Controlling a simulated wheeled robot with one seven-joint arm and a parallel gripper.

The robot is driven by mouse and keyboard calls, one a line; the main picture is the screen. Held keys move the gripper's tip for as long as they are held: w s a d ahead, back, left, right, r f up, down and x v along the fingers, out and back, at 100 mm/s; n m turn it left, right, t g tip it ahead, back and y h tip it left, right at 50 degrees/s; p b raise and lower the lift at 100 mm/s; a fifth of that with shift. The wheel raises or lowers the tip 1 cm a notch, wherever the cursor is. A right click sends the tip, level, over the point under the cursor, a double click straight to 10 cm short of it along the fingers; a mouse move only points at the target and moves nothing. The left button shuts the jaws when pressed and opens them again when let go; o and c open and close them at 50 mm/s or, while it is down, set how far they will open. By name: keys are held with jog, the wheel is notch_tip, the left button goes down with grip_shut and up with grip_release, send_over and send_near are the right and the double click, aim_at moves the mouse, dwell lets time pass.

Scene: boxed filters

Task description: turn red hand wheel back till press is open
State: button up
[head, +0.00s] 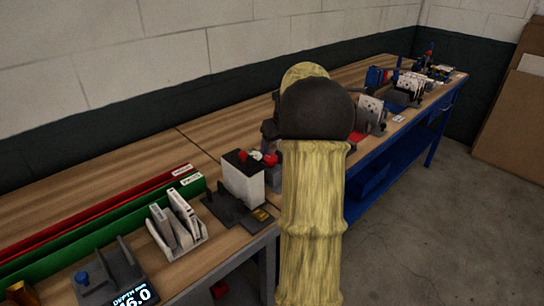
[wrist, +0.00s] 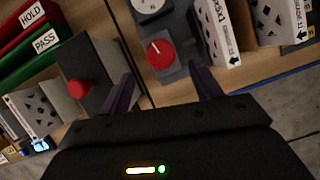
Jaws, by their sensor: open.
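In the wrist view a round red hand wheel (wrist: 160,54) with a white mark sits on a dark grey body (wrist: 170,72), below a white dial (wrist: 150,5) cut by the top edge. My gripper (wrist: 160,70) is open and empty, its dark fingers to the left and right of the wheel in the picture. Whether they touch it I cannot tell. In the head view my arm hides the gripper and most of this spot; a red part (head: 270,159) shows at the arm's left edge. How far the press is open cannot be seen.
Left of the wheel stands a box-shaped device with another red knob (wrist: 78,88); it also shows in the head view (head: 242,178). Red and green bins labelled HOLD (wrist: 32,14) and PASS (wrist: 45,40) are farther left. White cartons (wrist: 222,35) stand close on the right.

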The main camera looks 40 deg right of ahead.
aim_at(271, 158)
jog(key=x, duration=0.6)
jog(key=shift+w, duration=0.1)
jog(key=shift+d, duration=0.1)
jog(key=c, duration=1)
jog(key=shift+o, duration=0.2)
